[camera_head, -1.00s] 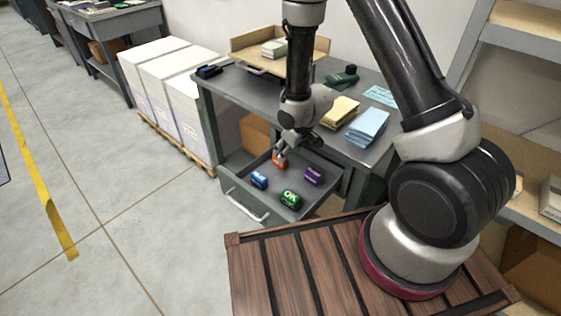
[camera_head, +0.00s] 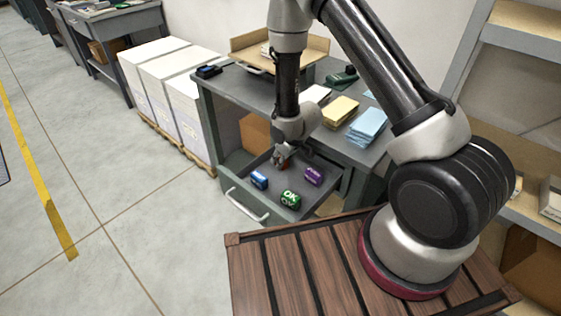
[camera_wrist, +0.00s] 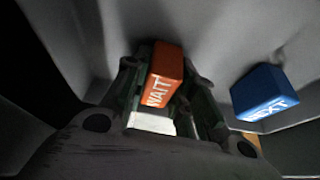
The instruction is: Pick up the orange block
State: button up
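The orange block (camera_wrist: 163,72), with white WAIT lettering, stands in the pulled-out drawer (camera_head: 233,193) of the grey desk, near its back. In the head view my gripper (camera_head: 281,160) is down in the drawer at the orange block and hides most of it; only a small orange patch (camera_head: 276,157) shows. In the wrist view the block lies between the two fingers of my gripper (camera_wrist: 166,85). The fingers look open on either side of it; contact is hard to tell in the dim light.
A blue block (camera_head: 259,180) stands just left of the gripper, and shows in the wrist view (camera_wrist: 260,92). A purple block (camera_head: 314,176) and a green block (camera_head: 291,199) are also in the drawer. Paper stacks (camera_head: 366,127) lie on the desktop (camera_head: 235,86). Drawer walls are close by.

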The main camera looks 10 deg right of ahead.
jog(key=shift+c, duration=1.4)
jog(key=shift+r, duration=0.15)
